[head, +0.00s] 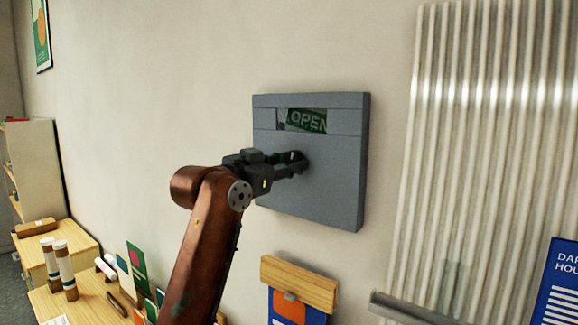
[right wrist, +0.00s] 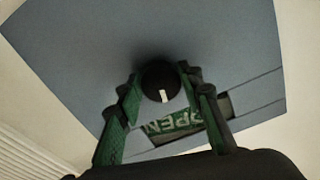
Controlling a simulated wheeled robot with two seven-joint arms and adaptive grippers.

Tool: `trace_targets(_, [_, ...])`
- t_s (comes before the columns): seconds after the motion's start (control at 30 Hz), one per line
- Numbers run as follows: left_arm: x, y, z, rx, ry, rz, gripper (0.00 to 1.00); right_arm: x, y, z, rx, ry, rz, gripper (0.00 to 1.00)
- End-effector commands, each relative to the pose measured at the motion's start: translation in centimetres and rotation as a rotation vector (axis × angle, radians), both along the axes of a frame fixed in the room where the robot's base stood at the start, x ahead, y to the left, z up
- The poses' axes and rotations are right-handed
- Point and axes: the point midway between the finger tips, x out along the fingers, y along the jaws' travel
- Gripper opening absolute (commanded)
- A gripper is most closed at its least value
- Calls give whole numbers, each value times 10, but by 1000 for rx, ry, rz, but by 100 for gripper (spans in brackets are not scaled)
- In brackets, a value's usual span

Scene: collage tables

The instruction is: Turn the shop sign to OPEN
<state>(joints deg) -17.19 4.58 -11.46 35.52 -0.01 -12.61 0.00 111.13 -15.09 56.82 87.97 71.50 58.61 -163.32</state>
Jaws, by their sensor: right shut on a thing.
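The shop sign is a grey square box (head: 330,190) on the wall, also filling much of the right wrist view (right wrist: 80,50). A window slot near its top shows a green plate (head: 306,119) reading OPEN. The plate sits a little tilted, with a dark gap at the slot's left end. A round black knob (right wrist: 161,80) with a white mark stands out from the box's face. My right gripper (head: 299,163) is shut on the knob, one finger on each side. In the head view the fingers mostly hide the knob. My left gripper is not in view.
A ribbed pale panel (head: 490,130) stands right of the sign. Below hangs a blue and orange poster on a wooden block (head: 298,284).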

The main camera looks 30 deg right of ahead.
Motion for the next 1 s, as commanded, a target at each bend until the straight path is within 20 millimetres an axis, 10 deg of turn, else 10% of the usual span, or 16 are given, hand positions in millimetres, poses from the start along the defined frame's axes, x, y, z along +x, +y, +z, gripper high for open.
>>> trace_targets(1.0, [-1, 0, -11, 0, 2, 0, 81, 0, 0, -2, -87, 217, 0, 10])
